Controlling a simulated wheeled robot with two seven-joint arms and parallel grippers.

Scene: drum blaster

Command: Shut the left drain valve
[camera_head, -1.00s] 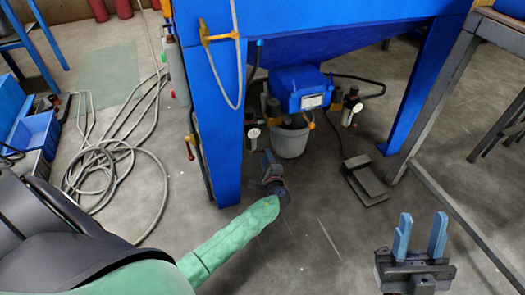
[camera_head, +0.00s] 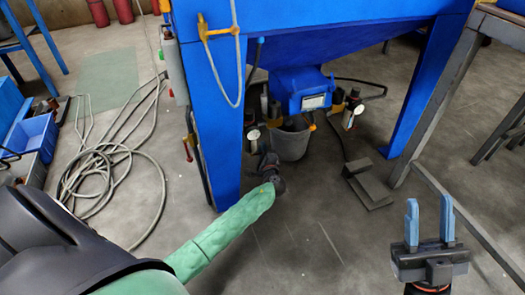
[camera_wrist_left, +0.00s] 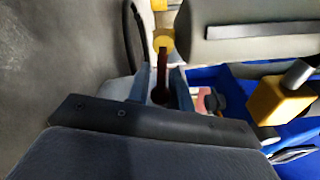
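My left gripper (camera_head: 266,163) is low beside the blue machine's front leg, left of the grey bucket. In the left wrist view its two blue-grey fingers (camera_wrist_left: 160,88) stand apart. A dark red handle (camera_wrist_left: 162,66) with a yellow end (camera_wrist_left: 163,39) shows between them, with gaps visible, so the fingers look open around it. Contact cannot be told. In the head view a small valve cluster with a white gauge (camera_head: 253,134) is just above the gripper; the handle there is hidden or too small to tell. My right gripper (camera_head: 429,222) is open and empty at the lower right.
The blue machine's leg (camera_head: 222,130) is close to the left gripper. The grey bucket (camera_head: 290,144) stands under the blue box (camera_head: 303,90). Another gauge (camera_head: 347,119) is right of it. A coiled hose (camera_head: 100,170) lies left. Floor in front is clear.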

